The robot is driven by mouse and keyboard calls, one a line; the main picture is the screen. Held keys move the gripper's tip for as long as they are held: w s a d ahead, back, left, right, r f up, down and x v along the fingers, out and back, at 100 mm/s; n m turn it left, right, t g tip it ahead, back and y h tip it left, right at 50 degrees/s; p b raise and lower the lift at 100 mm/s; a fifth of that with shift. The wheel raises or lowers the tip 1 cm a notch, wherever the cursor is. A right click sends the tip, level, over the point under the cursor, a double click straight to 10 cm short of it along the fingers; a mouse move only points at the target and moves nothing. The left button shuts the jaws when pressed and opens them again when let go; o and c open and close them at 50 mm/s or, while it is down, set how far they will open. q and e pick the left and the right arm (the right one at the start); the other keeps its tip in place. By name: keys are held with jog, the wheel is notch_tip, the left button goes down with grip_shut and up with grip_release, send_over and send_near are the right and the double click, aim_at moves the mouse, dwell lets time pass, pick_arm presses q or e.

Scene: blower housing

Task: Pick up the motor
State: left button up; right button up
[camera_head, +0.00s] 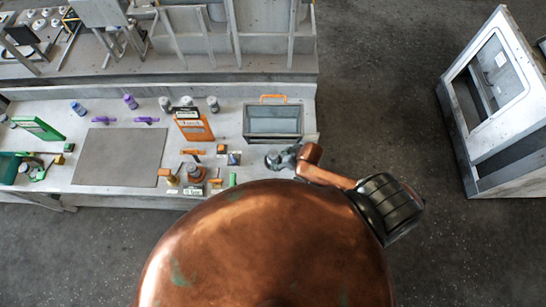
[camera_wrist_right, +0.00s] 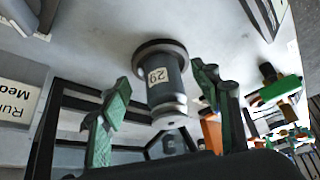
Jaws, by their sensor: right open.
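A grey flanged cylinder with a white "29" label, which looks like the motor (camera_wrist_right: 168,80), stands on the light table in the right wrist view. My right gripper (camera_head: 286,157) is at the table's right front part in the head view. In the right wrist view its two green fingers are spread, one on each side of the cylinder, with gaps showing, and it holds nothing. In the head view the cylinder is small and partly covered by the gripper. My left gripper is not in view.
A dark-framed grey bin (camera_head: 273,123) with an orange handle stands just behind the gripper. Small orange, green and dark parts (camera_head: 195,172) lie to the left, near a grey mat (camera_head: 118,157). A metal cabinet (camera_head: 500,110) stands at the right.

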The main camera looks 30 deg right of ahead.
aim_at(274, 154)
jog(key=shift+w+a, duration=0.25)
jog(key=shift+w, duration=0.2)
jog(key=shift+w+a, duration=0.2)
jog(key=shift+w, duration=0.25)
jog(key=shift+w+a+r+p, duration=0.1)
jog(key=shift+w+a+p, duration=0.2)
jog(key=shift+w, duration=0.3)
jog(key=shift+w+a+p, duration=0.25)
jog(key=shift+w+a, duration=0.05)
jog(key=shift+w, duration=0.25)
jog(key=x, duration=0.2)
jog(key=shift+w, duration=0.3)
jog(key=shift+w+a+f, duration=0.1)
jog(key=shift+a+f, duration=0.05)
jog(key=shift+f, duration=0.45)
jog(key=shift+c, duration=0.5)
grip_shut()
